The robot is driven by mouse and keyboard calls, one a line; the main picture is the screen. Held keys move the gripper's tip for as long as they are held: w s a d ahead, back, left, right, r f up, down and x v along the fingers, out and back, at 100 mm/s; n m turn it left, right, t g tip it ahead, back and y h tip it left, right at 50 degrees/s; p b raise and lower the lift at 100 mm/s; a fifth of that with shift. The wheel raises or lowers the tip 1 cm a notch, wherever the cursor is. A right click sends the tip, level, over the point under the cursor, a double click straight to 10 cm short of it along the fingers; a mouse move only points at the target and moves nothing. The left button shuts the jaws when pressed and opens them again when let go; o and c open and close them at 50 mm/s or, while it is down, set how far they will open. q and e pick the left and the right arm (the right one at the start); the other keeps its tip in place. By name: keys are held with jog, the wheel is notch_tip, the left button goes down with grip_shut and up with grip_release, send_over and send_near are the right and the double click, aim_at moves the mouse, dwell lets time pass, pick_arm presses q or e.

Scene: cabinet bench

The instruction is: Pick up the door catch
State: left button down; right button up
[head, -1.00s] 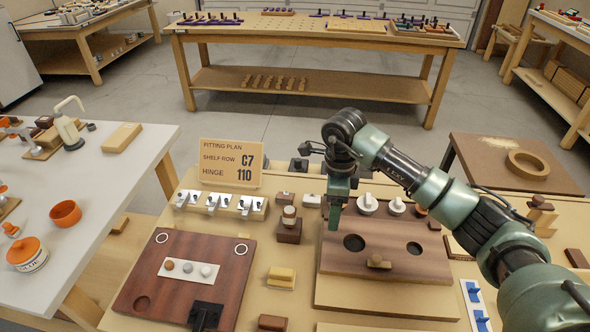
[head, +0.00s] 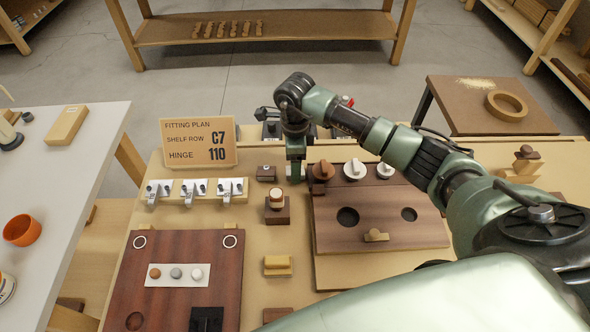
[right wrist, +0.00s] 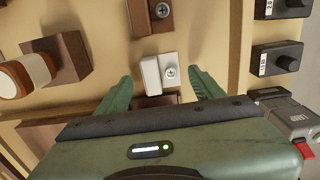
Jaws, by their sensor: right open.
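A small white block with a screw head (right wrist: 151,76), which looks like a door catch, lies on the bench in the right wrist view. A similar dark brown block with a screw (right wrist: 150,14) sits above it in that view; it also shows in the head view (head: 265,173). My right gripper (right wrist: 161,78) is open, its two green fingers on either side of the white block with gaps visible. In the head view my right gripper (head: 295,174) points down at the bench and hides the white block. My left gripper is not in view.
A brown block with a white-topped cylinder (head: 277,208) stands close by. A brown board with round holes (head: 380,222) lies right. White hinges on a wooden strip (head: 192,188) and the plan sign (head: 199,145) are left. Black boxes with knobs (right wrist: 278,57) lie behind.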

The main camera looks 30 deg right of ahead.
jog(key=shift+f, duration=0.6)
jog(key=c, duration=1.1)
jog(key=shift+w+r, duration=0.1)
jog(key=shift+r, duration=0.05)
